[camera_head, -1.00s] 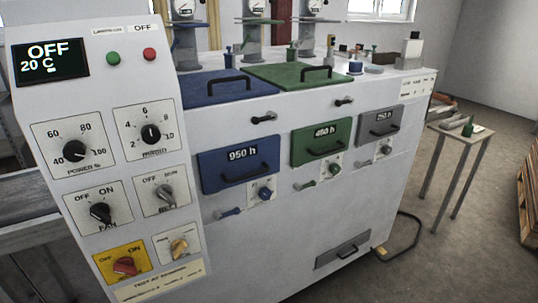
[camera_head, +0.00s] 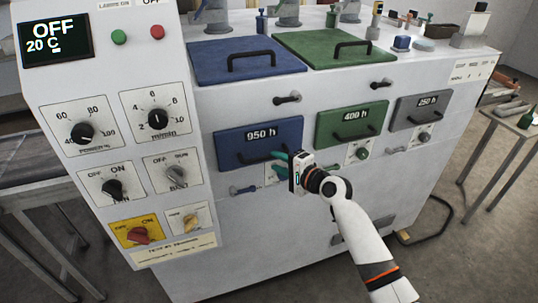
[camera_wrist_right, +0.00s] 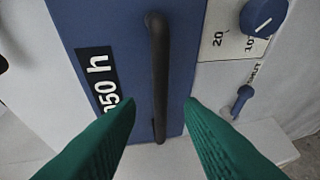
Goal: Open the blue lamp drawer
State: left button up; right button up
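The blue lamp drawer (camera_head: 256,138), marked 950 h, is in the machine's front panel and looks closed. Its black handle also shows in the right wrist view (camera_wrist_right: 159,75), running between the two green fingers. My right gripper (camera_head: 278,161) is at the drawer's lower right part in the head view and hides part of the handle. In the right wrist view the right gripper (camera_wrist_right: 160,118) is open, with a finger on each side of the handle and apart from it. My left gripper is not in view.
The green drawer (camera_head: 345,126) and grey drawer (camera_head: 408,120) sit to the right. A blue knob (camera_wrist_right: 263,17) and small blue lever (camera_wrist_right: 242,100) are beside the blue drawer. The control panel (camera_head: 110,220) stands at the left. A small table (camera_head: 500,128) is at the far right.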

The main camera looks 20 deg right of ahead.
aim_at(271, 158)
jog(key=x, duration=0.5)
jog(key=shift+d+f, duration=0.1)
jog(key=shift+s, duration=0.1)
grip_shut()
